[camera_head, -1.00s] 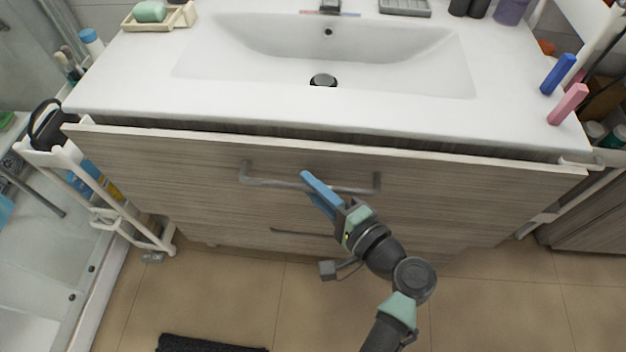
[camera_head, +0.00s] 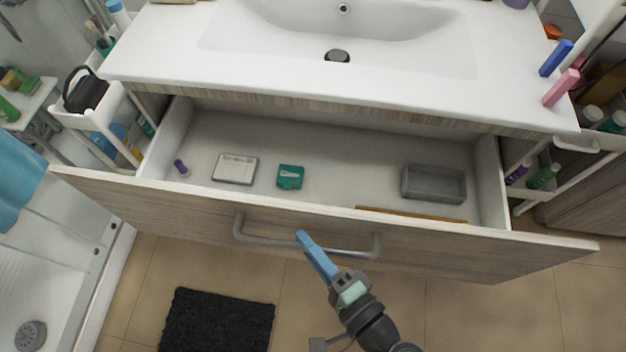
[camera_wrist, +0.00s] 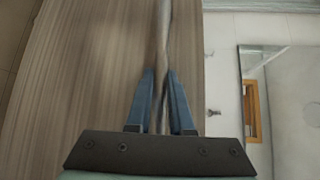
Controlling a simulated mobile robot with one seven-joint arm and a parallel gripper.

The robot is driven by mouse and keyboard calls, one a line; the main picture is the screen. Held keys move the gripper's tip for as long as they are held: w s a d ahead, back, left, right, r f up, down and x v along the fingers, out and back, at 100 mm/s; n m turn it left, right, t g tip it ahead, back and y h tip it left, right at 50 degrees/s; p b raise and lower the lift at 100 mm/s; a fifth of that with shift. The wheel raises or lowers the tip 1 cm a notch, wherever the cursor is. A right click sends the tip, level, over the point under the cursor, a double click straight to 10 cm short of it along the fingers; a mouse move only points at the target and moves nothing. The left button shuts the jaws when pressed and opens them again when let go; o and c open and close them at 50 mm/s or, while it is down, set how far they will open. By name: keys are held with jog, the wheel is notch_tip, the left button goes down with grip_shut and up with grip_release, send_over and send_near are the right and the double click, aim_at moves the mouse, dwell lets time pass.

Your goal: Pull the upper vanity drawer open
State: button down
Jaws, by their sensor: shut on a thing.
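The upper vanity drawer (camera_head: 150,208) stands well open below the white sink counter, its wood-grain front pulled out toward me. Its grey bar handle (camera_head: 348,252) runs across the front. My gripper (camera_head: 304,238) has its blue fingers shut on the handle near the bar's middle. In the wrist view the handle (camera_wrist: 162,40) passes between the two blue fingers (camera_wrist: 161,92), with the wood front beside it. Inside the drawer are a pale flat case (camera_head: 235,169), a green box (camera_head: 290,177), a grey tray (camera_head: 407,190) and a small purple item (camera_head: 181,167).
A black mat (camera_head: 217,322) lies on the tiled floor below the drawer. A white cart (camera_head: 85,122) stands at the left and another rack (camera_head: 552,190) at the right. Blue (camera_head: 556,58) and pink (camera_head: 561,88) items stand on the counter's right end.

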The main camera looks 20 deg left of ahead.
jog(key=s+d+p, duration=0.1)
jog(key=s+d, duration=0.1)
jog(key=s, duration=0.5)
jog(key=shift+s+p, duration=0.2)
jog(key=shift+p, duration=0.2)
jog(key=shift+d, duration=0.1)
jog(key=c, duration=0.8)
grip_release()
jog(key=v, duration=1.3)
jog(key=shift+b, duration=0.4)
